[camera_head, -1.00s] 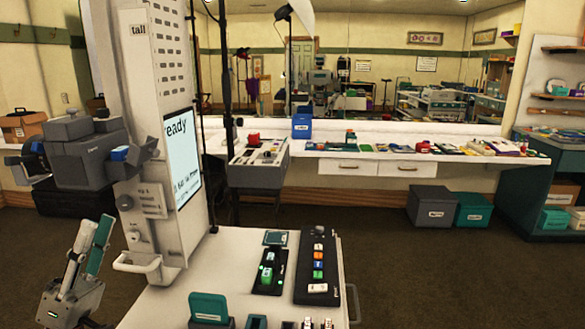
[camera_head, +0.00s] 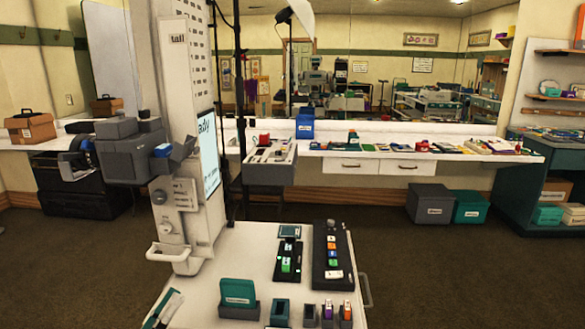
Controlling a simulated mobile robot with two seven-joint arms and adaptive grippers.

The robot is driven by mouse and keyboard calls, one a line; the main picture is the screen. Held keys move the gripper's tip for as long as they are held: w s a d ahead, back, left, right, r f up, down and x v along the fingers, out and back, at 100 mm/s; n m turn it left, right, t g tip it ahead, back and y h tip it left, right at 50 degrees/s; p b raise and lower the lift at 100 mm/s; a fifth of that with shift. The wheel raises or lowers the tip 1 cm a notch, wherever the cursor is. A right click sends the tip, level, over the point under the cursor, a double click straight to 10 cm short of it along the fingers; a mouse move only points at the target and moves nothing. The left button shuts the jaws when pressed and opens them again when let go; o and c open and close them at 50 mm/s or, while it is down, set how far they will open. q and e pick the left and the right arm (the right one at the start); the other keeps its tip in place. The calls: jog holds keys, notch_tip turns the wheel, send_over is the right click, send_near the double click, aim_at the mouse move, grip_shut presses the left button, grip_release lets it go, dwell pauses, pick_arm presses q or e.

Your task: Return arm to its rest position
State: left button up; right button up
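My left gripper (camera_head: 163,309) shows only as a small teal and pale grey end at the bottom edge, left of the near white worktop (camera_head: 215,265). Most of it is below the picture, so its opening and whether it holds anything cannot be told. It appears apart from the labelled teal item in a grey holder (camera_head: 238,297) to its right. My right gripper is not in view.
A white column (camera_head: 182,120) bearing a dark grey device (camera_head: 128,150) stands at the worktop's back left. Two black trays with coloured pieces (camera_head: 289,258) (camera_head: 331,260) lie on the worktop. Small holders (camera_head: 326,313) line its front.

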pick_arm(q)
jog(key=s+d+f+m+g+y+p, duration=0.1)
jog(key=s+d+f+g+y, duration=0.2)
jog(key=f, duration=0.7)
jog(key=s+d+f+m+g+y+p, duration=0.1)
jog(key=s+d+f+g+y, duration=0.25)
jog(key=f, duration=0.55)
jog(key=s+a+f+m+g+y, duration=0.2)
jog(key=s+f+y, duration=0.3)
jog(key=s+f, duration=0.7)
jog(key=shift+s+f+g, duration=0.35)
jog(key=shift+s+g, duration=0.4)
jog(key=shift+s, duration=0.05)
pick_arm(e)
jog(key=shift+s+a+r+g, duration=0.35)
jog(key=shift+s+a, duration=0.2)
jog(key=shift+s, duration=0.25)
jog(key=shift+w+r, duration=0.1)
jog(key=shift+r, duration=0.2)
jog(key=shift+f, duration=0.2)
